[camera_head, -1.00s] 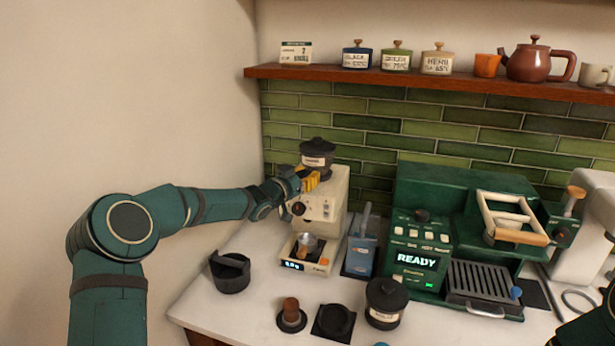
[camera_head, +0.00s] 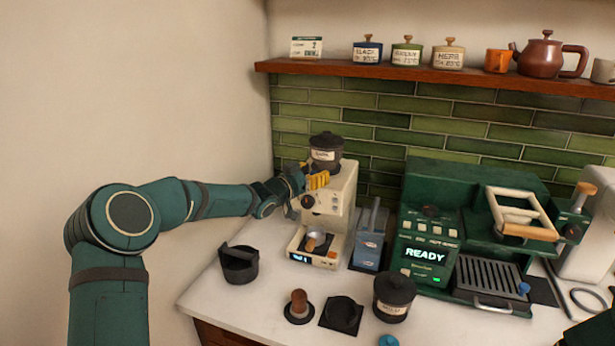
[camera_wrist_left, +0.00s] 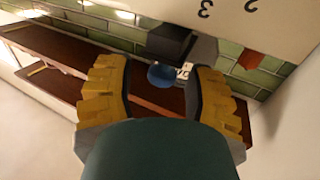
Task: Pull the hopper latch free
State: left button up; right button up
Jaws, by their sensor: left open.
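The cream grinder (camera_head: 342,205) stands at the back left of the counter with a dark, labelled hopper (camera_head: 326,153) on top. My left gripper (camera_head: 317,181), with yellow fingers, is beside the grinder's upper left side, just below the hopper. In the left wrist view the gripper (camera_wrist_left: 160,73) is open. The latch cannot be made out in the head view.
A dark bin (camera_head: 238,264), a tamper (camera_head: 299,306) and a dark lidded jar (camera_head: 394,297) stand in front of the grinder. A green machine (camera_head: 428,262) reading READY is to the right. A wooden shelf (camera_head: 420,75) runs above. Bare wall lies left.

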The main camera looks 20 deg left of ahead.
pick_arm(q)
jog(key=v, duration=1.2)
